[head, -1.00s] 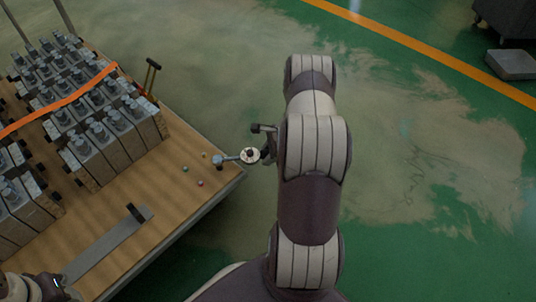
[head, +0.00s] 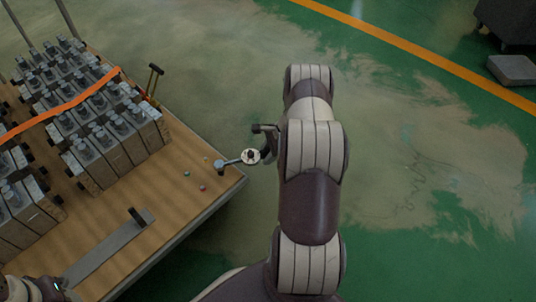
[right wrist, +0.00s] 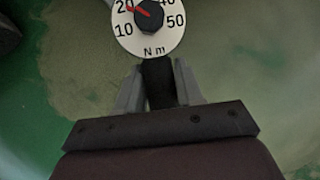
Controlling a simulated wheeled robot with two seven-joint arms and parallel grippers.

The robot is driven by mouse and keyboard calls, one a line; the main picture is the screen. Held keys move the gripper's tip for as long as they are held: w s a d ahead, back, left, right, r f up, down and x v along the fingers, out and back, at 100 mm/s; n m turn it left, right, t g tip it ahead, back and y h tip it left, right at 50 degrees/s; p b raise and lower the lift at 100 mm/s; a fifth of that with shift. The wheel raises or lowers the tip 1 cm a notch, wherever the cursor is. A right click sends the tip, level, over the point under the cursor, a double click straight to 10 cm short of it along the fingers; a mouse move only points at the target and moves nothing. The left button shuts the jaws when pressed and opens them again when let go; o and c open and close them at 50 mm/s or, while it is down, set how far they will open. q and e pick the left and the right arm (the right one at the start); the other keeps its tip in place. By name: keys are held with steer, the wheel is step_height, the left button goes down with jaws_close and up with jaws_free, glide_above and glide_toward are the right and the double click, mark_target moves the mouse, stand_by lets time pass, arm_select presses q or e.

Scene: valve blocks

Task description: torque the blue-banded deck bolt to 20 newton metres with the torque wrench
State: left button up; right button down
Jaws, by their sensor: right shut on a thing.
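The torque wrench (head: 236,161) reaches from the right corner of the deck out past its edge. Its head (head: 219,166) sits at the deck corner and covers what is under it, so I see no blue band. Its round white dial (head: 251,156) also shows in the right wrist view (right wrist: 149,42), with the red needle close to the 20 mark. My right gripper (right wrist: 158,84) is shut on the dark wrench handle just behind the dial. In the head view my right arm hides most of it. Part of my left arm shows at the lower left; its fingers cannot be made out.
A green dot (head: 187,173) and a red dot (head: 202,188) mark bolts on the wooden deck (head: 180,205) near the wrench head. Rows of valve blocks (head: 100,150) under an orange strap (head: 62,107) fill the left. A grey strip (head: 105,250) lies in front.

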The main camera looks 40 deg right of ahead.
steer(key=shift+r, duration=0.1)
steer(key=shift+s+a+m+p, duration=0.3)
steer(key=shift+s+m+p, duration=0.1)
steer(key=shift+s+p, duration=0.15)
steer(key=shift+s+a+m+t+h, duration=0.3)
steer(key=shift+s+m+h, duration=0.1)
steer(key=shift+s+m, duration=0.15)
steer(key=shift+s+a+m+h+b, duration=0.3)
steer(key=shift+s+a+m+b, duration=0.1)
steer(key=shift+s+a+m, duration=0.55)
steer(key=shift+d, duration=0.15)
steer(key=shift+s, duration=0.1)
